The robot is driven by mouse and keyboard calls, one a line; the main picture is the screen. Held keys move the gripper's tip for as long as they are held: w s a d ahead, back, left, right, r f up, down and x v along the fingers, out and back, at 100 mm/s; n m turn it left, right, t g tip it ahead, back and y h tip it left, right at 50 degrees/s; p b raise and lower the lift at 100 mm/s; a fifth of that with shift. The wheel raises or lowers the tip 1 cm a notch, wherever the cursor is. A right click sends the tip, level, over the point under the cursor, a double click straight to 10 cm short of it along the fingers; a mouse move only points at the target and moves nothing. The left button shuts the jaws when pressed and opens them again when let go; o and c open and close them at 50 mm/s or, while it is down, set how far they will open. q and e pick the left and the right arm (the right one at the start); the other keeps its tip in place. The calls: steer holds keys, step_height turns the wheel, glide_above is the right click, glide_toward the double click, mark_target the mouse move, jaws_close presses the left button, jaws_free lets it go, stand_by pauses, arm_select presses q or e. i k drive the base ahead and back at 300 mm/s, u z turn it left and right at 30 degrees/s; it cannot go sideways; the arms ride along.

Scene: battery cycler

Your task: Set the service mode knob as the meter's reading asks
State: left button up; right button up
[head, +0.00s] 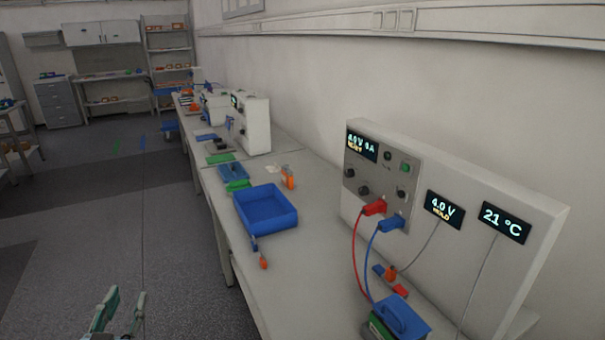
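The cycler (535,222) is a white upright unit on the bench at the right, with a grey control panel. Several dark knobs (363,190) sit on the panel; which is the service mode knob, and where each points, is too small to tell. The meter display (444,208) reads 4.0 V with a yellow word below, seemingly HOLD. The panel screen (362,146) seems to read 4.0 V 0 A. My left gripper (121,314) is low at the bottom left, over the floor, fingers apart and empty, far from the panel. My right gripper is out of view.
A red plug (374,207) and a blue plug (391,223) stick out below the knobs, with cables hanging to a blue-topped battery (401,320). A temperature display (506,222) reads 21 °C. A blue tray (266,209) stands on the bench (305,245). The floor left is clear.

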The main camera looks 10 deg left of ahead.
mark_target(349, 173)
steer(key=z, duration=4)
steer(key=k, duration=2.65)
steer(key=u, duration=1.45)
steer(key=i, duration=0.95)
steer(key=u, duration=0.05)
